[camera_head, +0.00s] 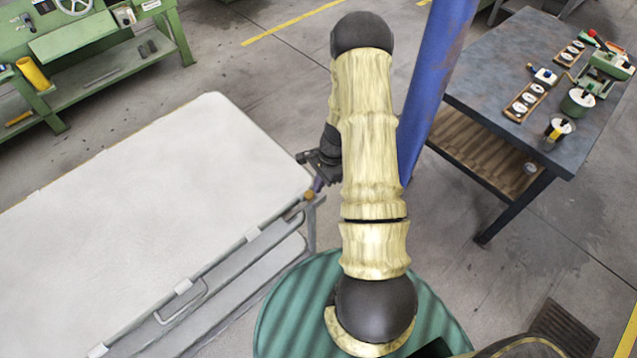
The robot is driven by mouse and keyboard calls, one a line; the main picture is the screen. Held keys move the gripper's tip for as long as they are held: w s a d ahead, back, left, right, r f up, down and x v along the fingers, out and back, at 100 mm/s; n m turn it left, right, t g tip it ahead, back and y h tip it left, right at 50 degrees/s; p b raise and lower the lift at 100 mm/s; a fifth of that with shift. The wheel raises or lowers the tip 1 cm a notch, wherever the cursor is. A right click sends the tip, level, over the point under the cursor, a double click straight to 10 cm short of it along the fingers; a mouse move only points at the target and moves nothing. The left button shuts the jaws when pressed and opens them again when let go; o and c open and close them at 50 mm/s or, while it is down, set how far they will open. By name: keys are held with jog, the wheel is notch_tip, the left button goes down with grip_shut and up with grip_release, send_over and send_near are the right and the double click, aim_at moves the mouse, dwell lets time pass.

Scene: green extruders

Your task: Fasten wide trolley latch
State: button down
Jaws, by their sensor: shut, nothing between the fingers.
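The wide trolley (150,200) has a large white top and fills the left of the head view. Its near long side carries a grey rail, small white tabs and a wire-like handle (182,305). I cannot tell surely which part is the latch; a small orange-brown and purple fitting (312,192) shows at the trolley's right corner. My gripper (318,176) is a small dark shape just above that corner, partly hidden behind my arm. It is shut and empty. Whether it touches the fitting is not clear.
A blue post (437,75) rises close behind my arm on the right. A dark-topped workbench (500,60) with tools and tins stands at the right. A green machine (90,55) stands at the upper left. Grey floor is open between them.

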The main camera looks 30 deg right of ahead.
jog(key=shift+s+a, duration=0.1)
jog(key=shift+a, duration=0.1)
jog(key=w+d+r, duration=0.1)
jog(key=d+r, duration=0.6)
jog(key=r, duration=0.3)
jog(key=shift+d, duration=0.25)
jog(key=s+a+r+n+t+h, duration=0.1)
jog(key=s+a+r+n, duration=0.5)
jog(key=a+r+n, duration=0.2)
jog(key=s+a+r+n+t+h, duration=0.2)
jog(key=s+a+r+n, duration=0.3)
jog(key=a+r+n, duration=0.3)
jog(key=shift+s+a+r+n+h+p, duration=0.3)
jog(key=shift+s+a+r+n, duration=0.15)
jog(key=shift+a, duration=0.65)
jog(key=shift+w, duration=0.1)
